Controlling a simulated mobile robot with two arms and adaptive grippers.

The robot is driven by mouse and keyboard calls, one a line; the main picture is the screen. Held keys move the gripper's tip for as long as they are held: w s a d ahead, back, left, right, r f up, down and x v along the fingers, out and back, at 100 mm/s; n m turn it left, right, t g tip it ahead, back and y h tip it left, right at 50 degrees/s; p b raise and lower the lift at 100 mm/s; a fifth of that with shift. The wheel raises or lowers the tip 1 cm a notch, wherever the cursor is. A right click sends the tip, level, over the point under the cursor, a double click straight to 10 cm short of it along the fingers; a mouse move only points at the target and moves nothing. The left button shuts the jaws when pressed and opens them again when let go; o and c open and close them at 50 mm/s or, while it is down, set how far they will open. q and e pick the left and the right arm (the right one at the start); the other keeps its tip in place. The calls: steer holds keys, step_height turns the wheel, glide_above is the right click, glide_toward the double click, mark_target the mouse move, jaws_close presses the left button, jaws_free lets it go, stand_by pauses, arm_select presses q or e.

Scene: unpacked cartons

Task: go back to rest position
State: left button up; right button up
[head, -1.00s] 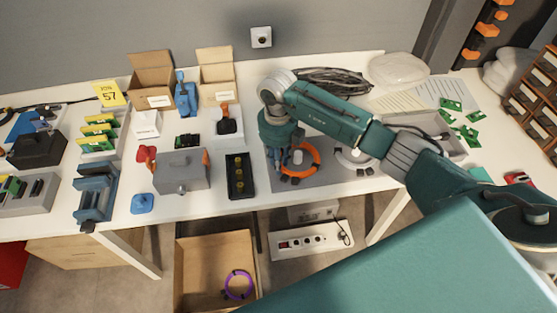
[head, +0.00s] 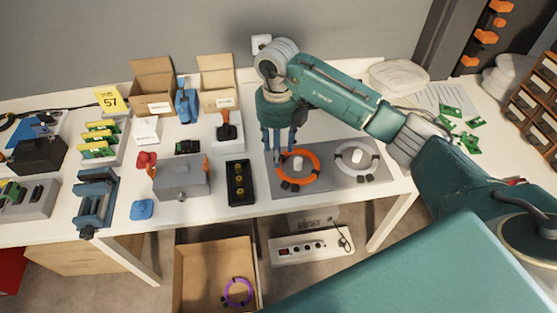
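My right arm comes in from the right. Its gripper (head: 278,143) points down above the left part of a grey mat (head: 328,179) on the white table. The fingers look spread apart with nothing between them. An orange ring (head: 313,158) lies around a white peg on the mat, just right of the fingertips. A white ring (head: 341,170) lies around another peg further right. My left gripper is not in view.
A grey box (head: 182,178), a black tray (head: 240,182) and a blue vise (head: 95,200) stand left of the mat. Open cartons (head: 152,86) stand at the back. Green cards (head: 470,142) lie at the right.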

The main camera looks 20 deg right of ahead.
steer(key=shift+r, duration=1.6)
